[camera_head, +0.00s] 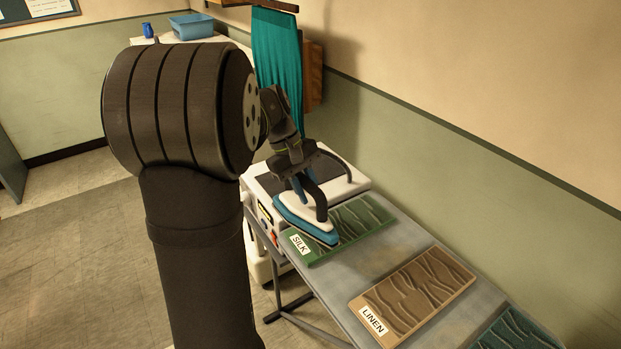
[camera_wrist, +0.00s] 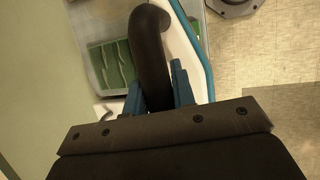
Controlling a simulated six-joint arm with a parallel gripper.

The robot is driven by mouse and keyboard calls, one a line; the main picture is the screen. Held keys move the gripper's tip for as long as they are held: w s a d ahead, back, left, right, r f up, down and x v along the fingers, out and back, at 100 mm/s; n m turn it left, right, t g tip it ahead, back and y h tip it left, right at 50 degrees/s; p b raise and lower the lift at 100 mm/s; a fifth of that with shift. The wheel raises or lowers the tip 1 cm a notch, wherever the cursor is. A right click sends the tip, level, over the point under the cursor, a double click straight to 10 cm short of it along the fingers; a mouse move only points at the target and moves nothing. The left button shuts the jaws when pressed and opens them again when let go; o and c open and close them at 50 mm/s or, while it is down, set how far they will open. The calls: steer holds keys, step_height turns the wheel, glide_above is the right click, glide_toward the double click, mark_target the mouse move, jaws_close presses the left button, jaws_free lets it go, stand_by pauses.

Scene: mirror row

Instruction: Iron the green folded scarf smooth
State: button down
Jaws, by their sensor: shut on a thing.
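The green folded scarf (camera_head: 356,222) lies wrinkled at the far end of the ironing table, with a white tag reading SILK (camera_head: 300,244) at its left. The iron (camera_head: 312,215), white and blue with a dark handle, is over the scarf's left part. I cannot tell whether its sole touches the cloth. My gripper (camera_head: 304,186) is shut on the iron's handle. In the wrist view the blue fingers of my gripper (camera_wrist: 160,88) clasp the black handle of the iron (camera_wrist: 152,50). Part of the green scarf (camera_wrist: 113,66) shows left of the handle there.
A tan folded cloth (camera_head: 420,290) tagged LINEN lies nearer on the table (camera_head: 372,262), with a teal folded cloth (camera_head: 515,332) at the lower right. A white box-like station (camera_head: 262,180) stands beyond the scarf. A teal cloth (camera_head: 277,60) hangs by the wall.

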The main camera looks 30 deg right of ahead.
mark_target(304, 209)
steer(key=shift+s+a, duration=0.1)
steer(key=shift+s, duration=0.05)
steer(key=shift+f, duration=3.85)
steer(key=shift+d+r, duration=0.15)
steer(key=shift+d, duration=0.35)
steer(key=shift+d+f, duration=0.3)
steer(key=shift+d, duration=0.3)
steer(key=shift+s+d+r, duration=0.1)
steer(key=shift+d, duration=4.3)
steer(key=shift+s+d, duration=0.1)
steer(key=shift+d, duration=4.25)
steer(key=shift+w+a, duration=0.2)
steer(key=shift+a, duration=9.6)
steer(key=shift+a+r, duration=0.1)
steer(key=shift+a, duration=0.05)
steer(key=shift+r, duration=3.9)
